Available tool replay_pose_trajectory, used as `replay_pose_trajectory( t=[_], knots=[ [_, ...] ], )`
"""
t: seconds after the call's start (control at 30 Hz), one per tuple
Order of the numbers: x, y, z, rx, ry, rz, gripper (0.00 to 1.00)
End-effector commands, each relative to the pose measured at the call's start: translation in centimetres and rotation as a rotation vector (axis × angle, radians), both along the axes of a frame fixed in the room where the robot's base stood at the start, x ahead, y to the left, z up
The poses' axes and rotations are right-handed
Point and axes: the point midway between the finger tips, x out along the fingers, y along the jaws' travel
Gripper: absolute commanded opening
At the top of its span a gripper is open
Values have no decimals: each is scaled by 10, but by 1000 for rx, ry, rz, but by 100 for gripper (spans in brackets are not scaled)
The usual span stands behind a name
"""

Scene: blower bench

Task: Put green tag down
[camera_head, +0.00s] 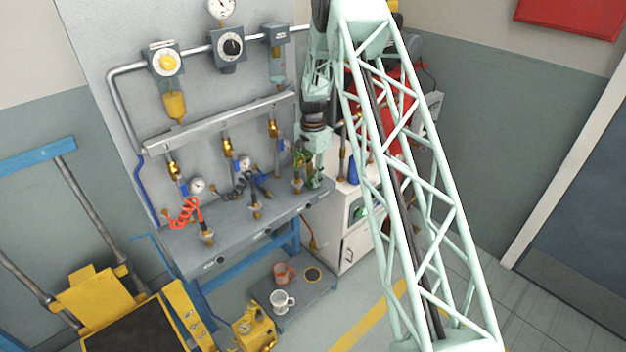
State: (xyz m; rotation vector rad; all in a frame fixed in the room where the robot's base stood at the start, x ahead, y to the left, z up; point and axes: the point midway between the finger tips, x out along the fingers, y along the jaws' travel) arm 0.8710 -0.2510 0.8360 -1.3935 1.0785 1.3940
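My gripper (311,172) hangs down at the right end of the grey bench (238,235), in front of the rightmost brass fitting. Green shapes (303,156) show right beside its fingers. They are too small and too much overlapped to tell whether they are the green tag or a green coiled hose. I cannot tell whether the fingers hold anything, or whether they are open or shut. My lattice arm covers much of the area right of the gripper.
A red coil (184,212) and a dark coil (240,186) stand along the bench, below gauges and pipes. A white cabinet (341,228) stands to the right. Two mugs, orange (285,273) and white (282,301), sit on a low shelf. A yellow cart (100,300) is at left.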

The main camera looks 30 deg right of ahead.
Motion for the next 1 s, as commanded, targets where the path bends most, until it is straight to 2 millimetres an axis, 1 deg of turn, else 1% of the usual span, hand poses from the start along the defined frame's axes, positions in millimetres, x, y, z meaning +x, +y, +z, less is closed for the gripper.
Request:
replay_pose_trajectory(
  t=[0.17, 0.37, 0.8, 1.0],
  knots=[
    [0, 0, 7, 0, -1, 0, 19],
    [1, 0, 26, 0, -2, 0, 19],
    [1, 0, 89, 0, -2, 0, 19],
    [1, 0, 111, 0, -2, 0, 19]
  ],
)
